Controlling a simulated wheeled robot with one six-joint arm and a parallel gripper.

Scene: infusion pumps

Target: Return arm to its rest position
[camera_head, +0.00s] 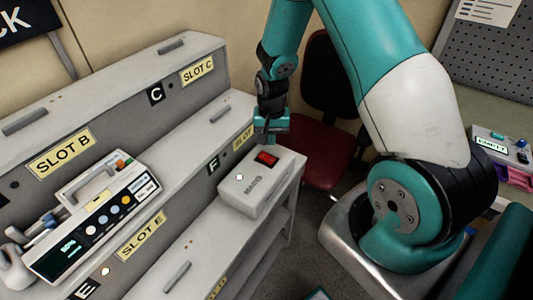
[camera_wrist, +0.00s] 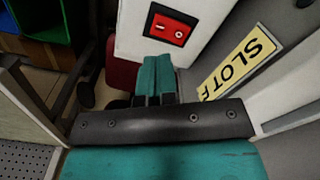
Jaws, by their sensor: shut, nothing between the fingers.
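My gripper (camera_head: 265,138) is at the end of my teal and white arm, just behind and above a white box with a red switch (camera_head: 266,158). The wrist view shows the two teal fingers (camera_wrist: 154,75) together and empty, with the box's red rocker switch (camera_wrist: 170,28) just past their tips. I cannot tell whether the fingertips touch the box. The box (camera_head: 262,183) stands at the right end of the lower shelf, by the slot F label. My arm reaches out over the shelf end, away from my body.
A dark red chair (camera_head: 325,155) stands behind my gripper. Another small device (camera_head: 500,146) lies at the far right below a pegboard (camera_head: 495,50).

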